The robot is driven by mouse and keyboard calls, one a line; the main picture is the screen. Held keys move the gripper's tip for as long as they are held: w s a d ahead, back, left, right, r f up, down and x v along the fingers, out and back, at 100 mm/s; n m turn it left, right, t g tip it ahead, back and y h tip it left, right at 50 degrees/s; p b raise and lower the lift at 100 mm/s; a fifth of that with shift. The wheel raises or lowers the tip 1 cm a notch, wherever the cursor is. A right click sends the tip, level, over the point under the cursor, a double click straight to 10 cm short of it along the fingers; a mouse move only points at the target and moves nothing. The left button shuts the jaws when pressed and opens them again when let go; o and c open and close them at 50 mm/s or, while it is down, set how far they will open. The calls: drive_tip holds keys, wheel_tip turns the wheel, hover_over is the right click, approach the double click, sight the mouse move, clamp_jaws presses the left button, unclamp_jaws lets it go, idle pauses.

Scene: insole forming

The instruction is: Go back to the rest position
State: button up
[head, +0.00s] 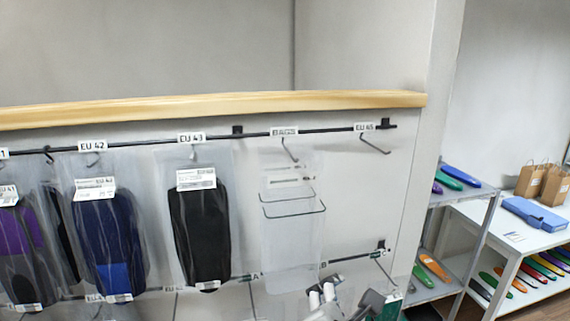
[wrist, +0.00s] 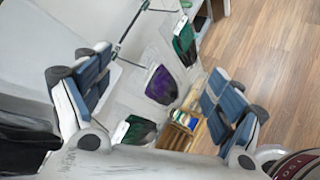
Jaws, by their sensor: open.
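My gripper (wrist: 155,82) is open in the wrist view, its two blue-padded fingers wide apart with nothing held between them. Behind and below the gap, packs with purple and green insoles (wrist: 162,85) hang or lie, with the wooden floor beyond. In the head view, grey and white parts of my arm or gripper (head: 335,304) show at the bottom edge, in front of the lower rail. The rest of the arm is cut off there.
A wall rack carries bagged insoles, such as the black EU 43 pack (head: 200,235) and the blue EU 42 pack (head: 107,240). Clear bags (head: 290,230) hang under BAGS. The EU 45 hook (head: 375,145) is empty. Shelves and a white table (head: 530,233) stand at right.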

drive_tip(key=s+d+f+m+g+b, duration=0.2)
drive_tip(key=s+d+f+m+g, duration=0.15)
drive_tip(key=s+m, duration=0.2)
drive_tip(key=s+d+f+m+g+b, duration=0.1)
drive_tip(key=s+d+f+m+g, duration=0.15)
drive_tip(key=s+d+m, duration=0.35)
drive_tip(key=s+a+f+m+y+b, duration=0.2)
drive_tip(key=a+m+y, duration=0.3)
drive_tip(key=m, duration=0.5)
drive_tip(key=shift+s+a+f+y+b, duration=0.2)
drive_tip(key=shift+s+a+y+b, duration=0.15)
drive_tip(key=shift+s+a, duration=0.3)
